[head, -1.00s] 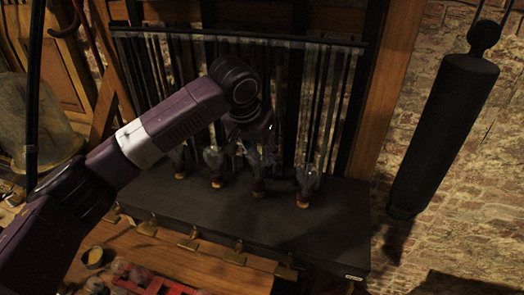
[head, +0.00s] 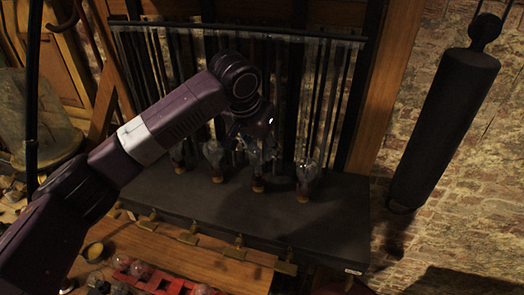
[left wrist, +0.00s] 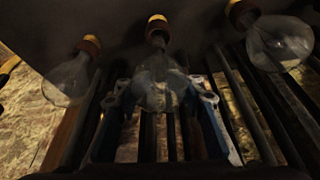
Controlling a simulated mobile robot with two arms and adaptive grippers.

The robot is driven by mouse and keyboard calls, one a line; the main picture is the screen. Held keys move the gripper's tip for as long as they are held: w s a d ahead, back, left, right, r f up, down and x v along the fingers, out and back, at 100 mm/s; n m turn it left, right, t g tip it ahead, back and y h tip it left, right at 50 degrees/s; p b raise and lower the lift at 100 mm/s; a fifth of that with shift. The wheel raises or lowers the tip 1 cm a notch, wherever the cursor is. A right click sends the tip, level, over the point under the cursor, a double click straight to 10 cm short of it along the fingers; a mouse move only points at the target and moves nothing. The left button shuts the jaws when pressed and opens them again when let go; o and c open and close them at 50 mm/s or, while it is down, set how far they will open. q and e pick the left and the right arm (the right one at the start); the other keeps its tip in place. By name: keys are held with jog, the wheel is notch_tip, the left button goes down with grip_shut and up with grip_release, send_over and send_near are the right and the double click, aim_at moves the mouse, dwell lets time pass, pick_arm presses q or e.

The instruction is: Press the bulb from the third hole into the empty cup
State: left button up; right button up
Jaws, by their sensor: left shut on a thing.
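Clear bulbs with orange-yellow bases stand in a row on a dark shelf. My left gripper (head: 260,148) reaches down to the third bulb from the left (head: 257,170). In the left wrist view its fingers (left wrist: 162,92) are on both sides of this bulb's glass (left wrist: 160,72), shut on it. The bulb's base still appears at the shelf surface; I cannot tell whether it is lifted. The other bulbs are the first (head: 178,158), the second (head: 214,158) and the rightmost (head: 306,174). I cannot make out an empty cup for certain. My right gripper is out of view.
The dark shelf (head: 330,225) has bare room in front of the bulbs, with brass clips (head: 188,237) along its front edge. Dark vertical rods (head: 335,95) stand close behind. A red tray (head: 155,284) and a small round pot (head: 95,252) are at the lower left. A dark cylinder (head: 445,130) hangs at right.

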pick_arm(q)
jog(key=shift+f, duration=1.25)
dwell(0.8)
jog(key=o, duration=1.2)
jog(key=shift+c, duration=0.2)
